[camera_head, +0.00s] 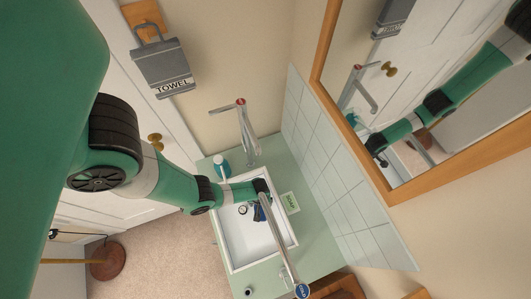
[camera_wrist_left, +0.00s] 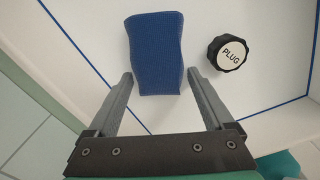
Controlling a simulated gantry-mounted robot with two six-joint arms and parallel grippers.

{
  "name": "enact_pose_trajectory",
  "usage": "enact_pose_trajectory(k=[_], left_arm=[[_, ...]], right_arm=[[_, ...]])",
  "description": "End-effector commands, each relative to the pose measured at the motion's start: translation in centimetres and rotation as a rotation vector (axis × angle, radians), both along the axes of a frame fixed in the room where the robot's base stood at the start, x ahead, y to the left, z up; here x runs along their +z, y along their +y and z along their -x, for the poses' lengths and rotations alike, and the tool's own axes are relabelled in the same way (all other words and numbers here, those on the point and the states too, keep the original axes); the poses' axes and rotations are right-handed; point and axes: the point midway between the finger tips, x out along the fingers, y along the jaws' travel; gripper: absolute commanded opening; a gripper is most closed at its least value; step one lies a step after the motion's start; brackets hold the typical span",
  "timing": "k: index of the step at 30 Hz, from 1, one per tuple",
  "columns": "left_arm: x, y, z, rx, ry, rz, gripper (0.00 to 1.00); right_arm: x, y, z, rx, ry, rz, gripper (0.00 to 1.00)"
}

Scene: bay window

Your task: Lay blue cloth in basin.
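The blue cloth (camera_head: 260,213) lies in the white basin (camera_head: 239,252), near its upper right edge in the head view. In the left wrist view the folded blue cloth (camera_wrist_left: 155,50) is on the white basin floor (camera_wrist_left: 90,40). My left gripper (camera_wrist_left: 159,75) is open over the basin, and the near end of the cloth appears between its fingertips. I see no finger closed on it, and their height above the floor is unclear. In the head view my left gripper (camera_head: 263,192) is partly hidden by my arm. My right gripper is not in view.
A black plug with a white top (camera_wrist_left: 230,52) sits just right of the cloth. A chrome tap with a blue cap (camera_head: 282,243) crosses over the basin; a red-capped tap (camera_head: 245,130) stands behind. A teal bottle (camera_head: 221,166) and soap (camera_head: 290,203) flank the basin. A mirror (camera_head: 430,90) hangs right.

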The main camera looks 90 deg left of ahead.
Motion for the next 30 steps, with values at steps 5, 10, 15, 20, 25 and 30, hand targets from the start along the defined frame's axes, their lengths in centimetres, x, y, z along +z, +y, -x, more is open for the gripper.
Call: enact_pose_trajectory(k=[5, 10, 15, 20, 25, 30], left_arm=[[0.0, 0.0, 0.0, 0.0, 0.0, 0.0, 1.0], [0.3, 0.0, 0.0, 0.0, 0.0, 0.0, 1.0], [2.3, 0.0, 0.0, 0.0, 0.0, 0.0, 1.0], [5.7, 0.0, 0.0, 0.0, -0.001, 0.0, 1.0], [9.6, 0.0, 0.0, 0.0, 0.0, 0.0, 1.0], [12.1, 0.0, 0.0, 0.0, 0.0, 0.0, 1.0]], right_arm=[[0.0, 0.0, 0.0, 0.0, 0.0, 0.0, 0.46], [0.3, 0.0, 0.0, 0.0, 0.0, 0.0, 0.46], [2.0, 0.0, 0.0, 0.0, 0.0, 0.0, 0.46], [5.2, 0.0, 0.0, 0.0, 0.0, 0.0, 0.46], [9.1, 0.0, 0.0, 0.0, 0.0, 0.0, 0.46], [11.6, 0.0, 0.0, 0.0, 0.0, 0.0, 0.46]])
